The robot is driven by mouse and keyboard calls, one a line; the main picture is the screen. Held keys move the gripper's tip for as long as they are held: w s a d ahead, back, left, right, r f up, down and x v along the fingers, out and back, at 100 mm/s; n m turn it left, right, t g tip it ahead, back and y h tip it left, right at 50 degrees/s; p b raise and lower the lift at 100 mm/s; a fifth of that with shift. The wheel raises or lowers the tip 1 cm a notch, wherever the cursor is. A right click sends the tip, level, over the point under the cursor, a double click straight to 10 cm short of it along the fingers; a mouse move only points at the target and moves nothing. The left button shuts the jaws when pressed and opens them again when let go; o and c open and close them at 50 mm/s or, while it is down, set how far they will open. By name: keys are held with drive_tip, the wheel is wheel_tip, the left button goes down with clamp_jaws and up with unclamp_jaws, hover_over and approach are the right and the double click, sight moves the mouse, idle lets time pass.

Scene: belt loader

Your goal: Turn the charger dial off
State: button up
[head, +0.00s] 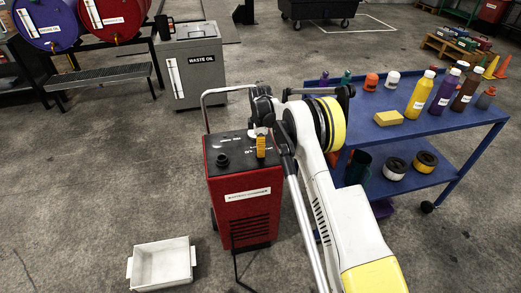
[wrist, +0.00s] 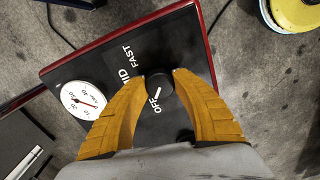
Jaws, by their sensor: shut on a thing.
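The red battery charger (head: 240,192) stands on the floor in the middle of the head view, with a dark sloping top panel. In the wrist view its round black dial (wrist: 158,86) sits on the panel (wrist: 110,66) among the labels FAST, MID and OFF. A white mark near the dial's lower edge lies beside the OFF label. My gripper (wrist: 159,75) has its two yellow fingers shut on the dial, one on each side. In the head view my gripper (head: 261,146) is over the right part of the panel and hides the dial.
A white-faced gauge (wrist: 83,100) lies left of the fingers. A blue cart (head: 449,125) with bottles stands close on the right. A grey waste oil bin (head: 190,75) is behind the charger, and a white tray (head: 162,264) is on the floor at front left.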

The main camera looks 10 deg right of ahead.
drive_tip(key=shift+n, duration=1.1)
drive_tip(key=o, duration=1.2)
drive_tip(key=shift+o, duration=0.2)
wheel_tip(320, 180, up, 12)
